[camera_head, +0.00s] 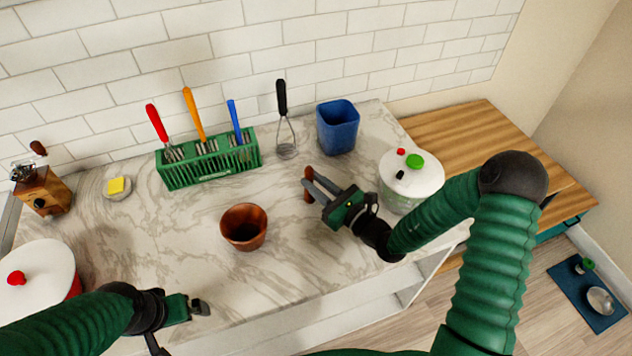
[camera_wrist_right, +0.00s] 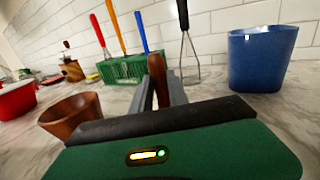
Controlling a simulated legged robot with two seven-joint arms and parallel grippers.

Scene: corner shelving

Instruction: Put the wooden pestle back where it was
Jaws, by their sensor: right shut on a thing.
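The wooden pestle (camera_head: 308,184) is held upright between the fingers of my right gripper (camera_head: 318,186), over the marble counter. It also shows in the right wrist view (camera_wrist_right: 157,76), between the two grey fingers (camera_wrist_right: 162,88). I cannot tell whether its lower end touches the counter. A brown wooden mortar (camera_head: 243,227) stands upright to the left of the pestle, apart from it, and looks empty. It shows at the left of the wrist view (camera_wrist_right: 70,114). My left gripper (camera_head: 198,308) is low at the left, near the counter's front; its finger gap is not clear.
A green rack (camera_head: 208,165) with utensils, a whisk-like masher (camera_head: 284,128) and a blue container (camera_head: 337,127) stand along the wall. A white lidded pot (camera_head: 411,180) is close beside my right arm. A red pot (camera_head: 38,280) is at left. The middle counter is clear.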

